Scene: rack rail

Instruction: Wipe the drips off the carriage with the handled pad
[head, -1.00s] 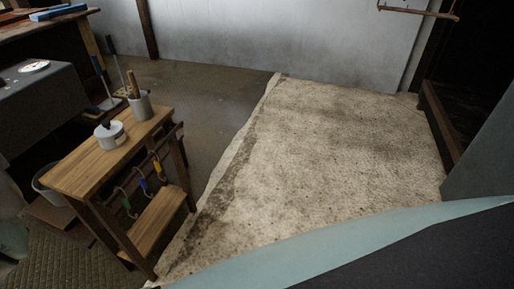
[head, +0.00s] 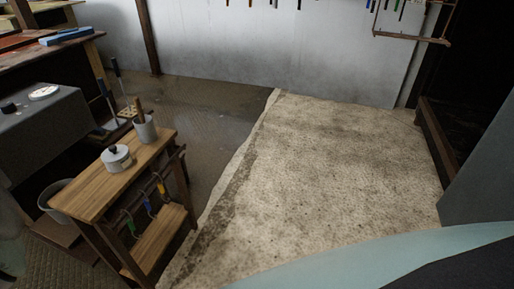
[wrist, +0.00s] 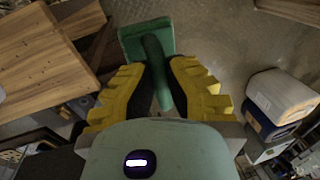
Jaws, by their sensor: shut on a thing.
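My gripper (wrist: 160,76), with yellow ridged fingers, is shut on the handle of a green handled pad (wrist: 146,38) in the wrist view. The flat pad head lies beyond the fingertips, with floor showing behind it. Neither the gripper nor the pad shows in the head view. I cannot make out the carriage or any drips on it in these frames.
A wooden stand (head: 92,190) at left in the head view bears a lidded pot (head: 116,158) and a cup (head: 144,128). Behind it is a grey-covered table (head: 45,130). The pale floor (head: 320,180) is clear. Stacked boxes (wrist: 280,98) are right in the wrist view.

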